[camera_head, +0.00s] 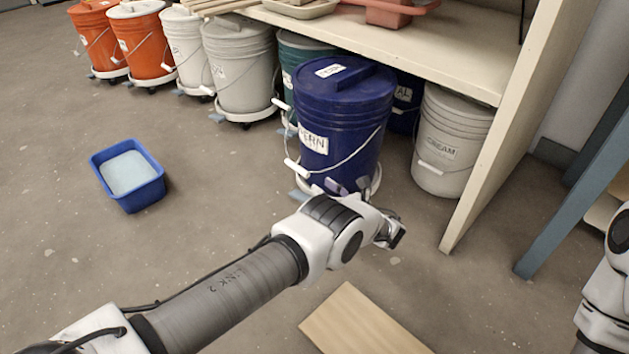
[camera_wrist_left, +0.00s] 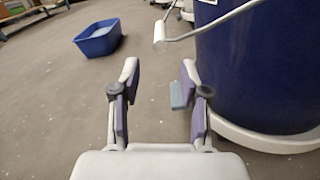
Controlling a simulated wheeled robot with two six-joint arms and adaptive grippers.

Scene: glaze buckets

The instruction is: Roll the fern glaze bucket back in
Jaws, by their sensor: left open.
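The fern glaze bucket (camera_head: 352,105) is dark blue, lidded and labelled "FERN". It stands upright on a white wheeled dolly (camera_head: 374,185), out in front of the shelf opening. Its wire handle with a white grip (camera_head: 297,168) hangs on the near left side. My left gripper (camera_head: 345,186) is open and empty, low in front of the bucket. In the left wrist view the open fingers (camera_wrist_left: 160,72) point past the bucket (camera_wrist_left: 265,75), which is on the right. A blue tab (camera_wrist_left: 180,96) shows beside the right finger. My right gripper is out of view.
A teal bucket (camera_head: 291,55) and grey buckets stand left; a cream bucket (camera_head: 452,140) stands right under the shelf (camera_head: 440,55). Another blue bucket (camera_head: 406,100) is partly hidden behind. A blue tub (camera_head: 128,172) and a board (camera_head: 360,322) lie on the open floor.

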